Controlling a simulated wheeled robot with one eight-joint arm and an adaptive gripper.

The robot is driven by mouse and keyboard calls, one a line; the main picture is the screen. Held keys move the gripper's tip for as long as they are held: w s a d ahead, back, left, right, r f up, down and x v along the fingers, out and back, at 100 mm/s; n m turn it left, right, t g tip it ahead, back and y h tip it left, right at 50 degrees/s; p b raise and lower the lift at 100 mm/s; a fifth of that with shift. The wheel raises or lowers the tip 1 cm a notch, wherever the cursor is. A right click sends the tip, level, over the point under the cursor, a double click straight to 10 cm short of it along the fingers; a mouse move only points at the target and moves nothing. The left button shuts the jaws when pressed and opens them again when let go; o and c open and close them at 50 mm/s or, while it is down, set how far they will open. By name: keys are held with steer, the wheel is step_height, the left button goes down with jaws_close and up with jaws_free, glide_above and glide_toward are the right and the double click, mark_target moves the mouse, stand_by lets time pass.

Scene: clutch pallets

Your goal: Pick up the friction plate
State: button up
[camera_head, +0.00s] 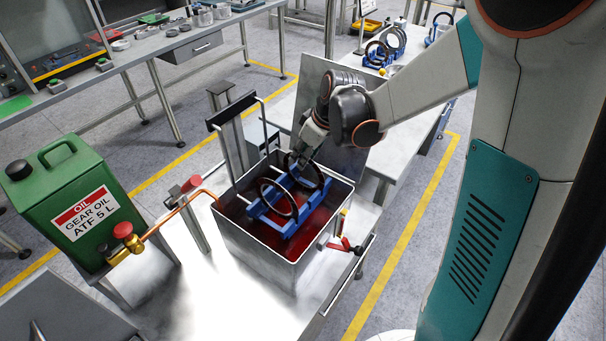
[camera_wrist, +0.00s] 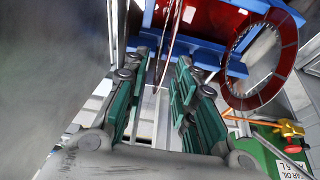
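Two ring-shaped friction plates stand in a blue rack (camera_head: 262,213) inside an open metal tank. The front plate (camera_head: 295,208) is dark in the head view and shows as a reddish-brown ring (camera_wrist: 290,45) at the right of the wrist view. The rear plate (camera_head: 322,173) stands behind it. My gripper (camera_head: 301,162) reaches down over the top of the rear plate. In the wrist view its teal fingers (camera_wrist: 160,68) are apart. A thin edge-on strip (camera_wrist: 167,48), seemingly the rear plate, runs between them. I cannot see contact with either finger.
The tank (camera_head: 267,262) holds red fluid and has upright posts with a black handle (camera_head: 231,111) at its left. A green oil can (camera_head: 72,205) and a copper pipe with a valve stand left. A red-handled tap (camera_head: 346,246) sticks out at the tank's right.

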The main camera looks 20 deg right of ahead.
steer(key=shift+f, duration=0.2)
jaws_close()
steer(key=shift+r, duration=0.15)
